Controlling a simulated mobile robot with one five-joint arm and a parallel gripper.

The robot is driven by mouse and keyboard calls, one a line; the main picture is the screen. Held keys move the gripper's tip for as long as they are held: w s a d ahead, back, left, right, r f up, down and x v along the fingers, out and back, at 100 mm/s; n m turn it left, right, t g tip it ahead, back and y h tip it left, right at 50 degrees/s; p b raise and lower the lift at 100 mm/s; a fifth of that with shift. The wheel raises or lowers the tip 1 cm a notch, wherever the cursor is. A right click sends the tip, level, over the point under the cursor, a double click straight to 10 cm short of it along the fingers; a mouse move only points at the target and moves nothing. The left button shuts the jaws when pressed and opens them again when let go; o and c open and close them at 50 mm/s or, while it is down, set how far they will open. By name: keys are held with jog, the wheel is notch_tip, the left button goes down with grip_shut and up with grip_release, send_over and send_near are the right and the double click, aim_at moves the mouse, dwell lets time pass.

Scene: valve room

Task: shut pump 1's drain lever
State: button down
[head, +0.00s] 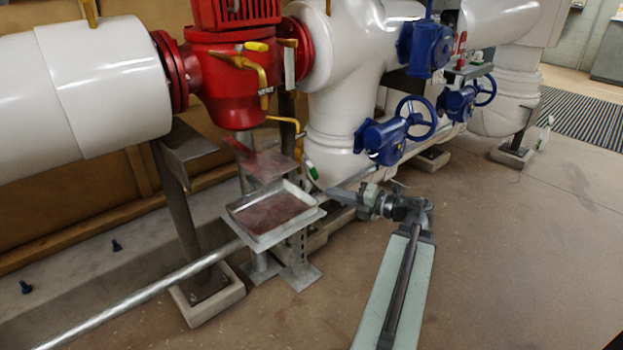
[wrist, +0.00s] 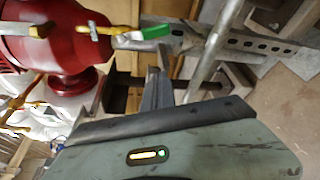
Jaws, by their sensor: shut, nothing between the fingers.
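The red pump (head: 235,75) with yellow pipework stands at the upper left in the head view. A small green-tipped lever (head: 308,167) hangs below a thin yellow pipe (head: 284,121) beside it. In the wrist view the lever's green grip (wrist: 153,33) lies roughly in line with the yellow pipe end. My gripper (head: 334,196) is low, just right of the drip tray and below the lever in the head view. I cannot read a pump number.
A metal drip tray (head: 270,226) on a stand is left of my gripper. Blue handwheel valves (head: 398,135) and white pipes (head: 335,100) stand behind. A thin grey pipe (head: 150,290) runs low along the floor. The floor (head: 530,260) to the right is clear.

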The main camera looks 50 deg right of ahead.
aim_at(314, 179)
jog(key=shift+w+d+r, duration=0.1)
jog(key=shift+w+d, duration=0.1)
jog(key=shift+w, duration=1.35)
jog(key=shift+w+d+f, duration=0.1)
jog(key=shift+w+d, duration=0.15)
jog(key=shift+w, duration=1.3)
jog(key=shift+w+d+r, duration=0.1)
jog(key=shift+w+d, duration=0.1)
jog(key=shift+w, duration=1.35)
jog(key=shift+w+a+r+p, duration=0.1)
jog(key=shift+w+p, duration=0.05)
jog(key=shift+p, duration=0.15)
